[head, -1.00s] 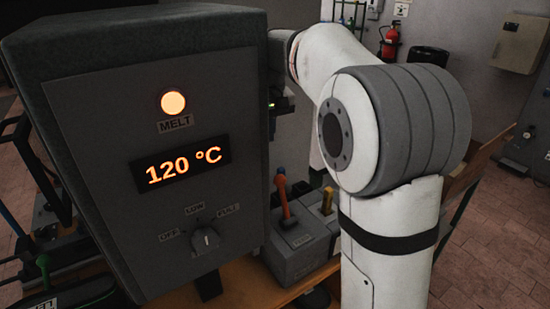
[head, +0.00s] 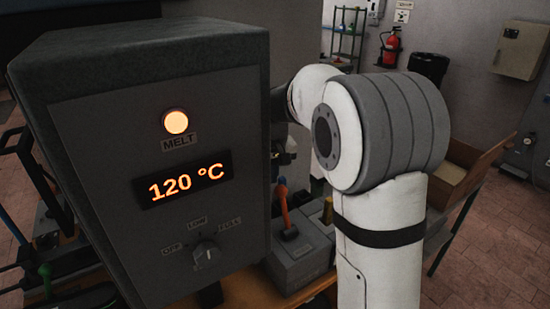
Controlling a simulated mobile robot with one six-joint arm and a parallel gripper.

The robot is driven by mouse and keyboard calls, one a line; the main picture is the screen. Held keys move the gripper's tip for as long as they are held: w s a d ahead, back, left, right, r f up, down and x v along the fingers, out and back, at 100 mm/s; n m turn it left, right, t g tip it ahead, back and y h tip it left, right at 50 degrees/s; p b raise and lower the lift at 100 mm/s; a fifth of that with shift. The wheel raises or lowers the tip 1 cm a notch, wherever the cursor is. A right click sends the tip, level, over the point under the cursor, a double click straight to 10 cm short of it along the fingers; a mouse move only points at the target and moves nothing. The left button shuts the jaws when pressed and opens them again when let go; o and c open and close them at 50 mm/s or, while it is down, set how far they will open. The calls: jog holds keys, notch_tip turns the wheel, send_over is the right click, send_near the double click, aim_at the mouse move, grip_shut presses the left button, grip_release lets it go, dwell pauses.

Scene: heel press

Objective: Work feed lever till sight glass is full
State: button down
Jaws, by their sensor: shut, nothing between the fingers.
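A lever with an orange handle (head: 286,212) stands nearly upright on a grey box (head: 302,258) right of the press cabinet. Its label is too small to read, so I cannot tell if it is the feed lever. A shorter yellow handle (head: 328,210) stands beside it, partly behind my arm. I cannot make out a sight glass. My gripper (head: 285,158) shows only as a small dark part at the cabinet's right edge, above the orange handle and apart from it. Its fingers are shut and empty, mostly hidden behind the cabinet.
The grey cabinet (head: 110,130) fills the left, with a lit MELT lamp (head: 175,122), a 120 °C display (head: 183,179) and an OFF/LOW/FULL knob (head: 206,252). A cardboard box (head: 448,180) stands behind my arm. Open floor (head: 500,240) lies at right.

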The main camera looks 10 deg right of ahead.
jog(key=s, duration=0.2)
jog(key=shift+s+d+r, duration=0.25)
jog(key=shift+s+r, duration=0.1)
jog(key=shift+s, duration=0.1)
